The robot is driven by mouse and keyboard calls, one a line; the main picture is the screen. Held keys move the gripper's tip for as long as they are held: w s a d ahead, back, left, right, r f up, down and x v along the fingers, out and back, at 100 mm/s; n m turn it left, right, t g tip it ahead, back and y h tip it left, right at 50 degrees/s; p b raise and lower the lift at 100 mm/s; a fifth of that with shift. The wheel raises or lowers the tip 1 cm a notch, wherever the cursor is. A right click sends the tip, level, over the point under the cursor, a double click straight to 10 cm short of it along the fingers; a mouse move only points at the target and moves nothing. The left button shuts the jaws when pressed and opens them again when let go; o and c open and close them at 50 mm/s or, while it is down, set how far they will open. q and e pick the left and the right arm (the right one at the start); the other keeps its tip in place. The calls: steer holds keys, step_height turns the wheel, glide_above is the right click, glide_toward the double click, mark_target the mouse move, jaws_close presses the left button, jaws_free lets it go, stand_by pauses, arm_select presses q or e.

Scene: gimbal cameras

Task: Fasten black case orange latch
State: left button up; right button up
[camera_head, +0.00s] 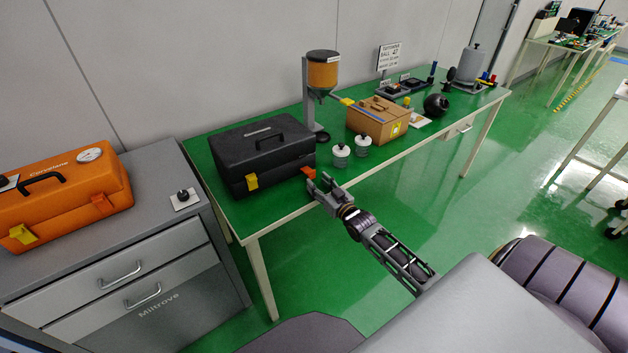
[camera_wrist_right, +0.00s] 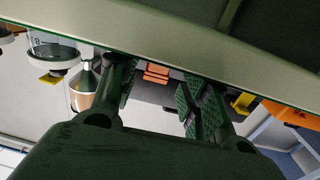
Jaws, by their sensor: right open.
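The black case (camera_head: 262,142) sits closed-looking on the green table, with a handle on its lid. Its orange latch (camera_head: 309,172) is at the right end of the front and appears to stick outward. Its yellow latch (camera_head: 251,182) is at the left of the front. My right gripper (camera_head: 323,187) is open and empty, just in front of the orange latch. In the right wrist view the orange latch (camera_wrist_right: 157,73) shows between the spread fingers, apart from them, with the yellow latch (camera_wrist_right: 242,103) off to the right. My left gripper is not in view.
Two white-topped jars (camera_head: 352,150) stand right of the case, before a hopper stand (camera_head: 322,75) and a brown box (camera_head: 377,122). An orange case (camera_head: 75,195) lies on the grey cabinet at left. The green table's front edge (camera_head: 285,212) runs close under my right gripper.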

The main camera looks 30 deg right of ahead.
mark_target(313, 177)
steer(key=shift+w, duration=1.7)
steer(key=c, duration=0.9)
steer(key=shift+r, duration=0.1)
